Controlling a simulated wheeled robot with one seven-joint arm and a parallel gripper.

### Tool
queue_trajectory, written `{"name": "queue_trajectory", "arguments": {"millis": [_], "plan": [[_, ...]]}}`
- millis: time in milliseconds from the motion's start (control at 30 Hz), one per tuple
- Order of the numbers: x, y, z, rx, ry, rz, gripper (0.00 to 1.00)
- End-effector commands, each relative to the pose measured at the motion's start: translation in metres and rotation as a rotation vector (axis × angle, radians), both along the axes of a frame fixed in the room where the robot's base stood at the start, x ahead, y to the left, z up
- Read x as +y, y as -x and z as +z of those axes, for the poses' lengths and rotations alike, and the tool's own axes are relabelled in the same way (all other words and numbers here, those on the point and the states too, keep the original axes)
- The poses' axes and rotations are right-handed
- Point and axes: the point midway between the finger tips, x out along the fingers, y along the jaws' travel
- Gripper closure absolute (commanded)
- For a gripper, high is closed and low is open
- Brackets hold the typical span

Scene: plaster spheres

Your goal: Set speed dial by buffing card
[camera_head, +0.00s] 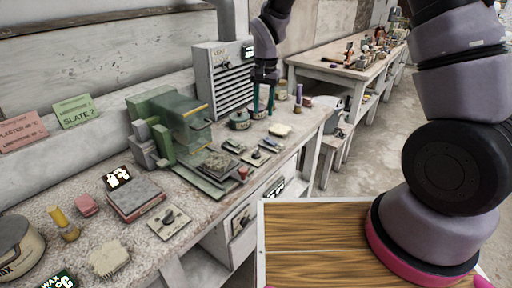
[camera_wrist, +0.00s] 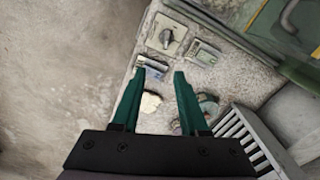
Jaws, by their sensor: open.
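My gripper (camera_head: 264,98) hangs over the far part of the bench; its two green fingers are apart and empty, also in the wrist view (camera_wrist: 157,92). A square plate with a dark knob (camera_wrist: 167,36) lies beyond the fingertips near the bench edge. A similar plate with a knob (camera_head: 169,219) lies nearer in the head view. I cannot tell which is the speed dial. On the wall are a pink card (camera_head: 22,131) reading "PLASTER" and a green card (camera_head: 75,111) reading "SLATE 2"; their smaller text is unreadable.
A green machine with a clear guard (camera_head: 185,115) stands mid-bench. A grey slatted cabinet (camera_head: 222,78) stands behind my gripper. A green pot (camera_head: 240,120) and cream lump (camera_head: 279,130) are near the fingers. A block (camera_head: 133,196), brush (camera_head: 109,260) and yellow-handled tool (camera_head: 63,224) lie nearer.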

Motion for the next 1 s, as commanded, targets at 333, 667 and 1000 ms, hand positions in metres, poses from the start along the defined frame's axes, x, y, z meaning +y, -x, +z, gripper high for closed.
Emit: {"name": "queue_trajectory", "arguments": {"millis": [333,667,1000], "plan": [[0.024,0.005,-0.057,0.042,0.032,0.007,0.56],[0.023,0.005,-0.116,0.043,0.032,0.007,0.56],[0.024,0.004,-0.153,0.04,0.03,0.008,0.56]]}}
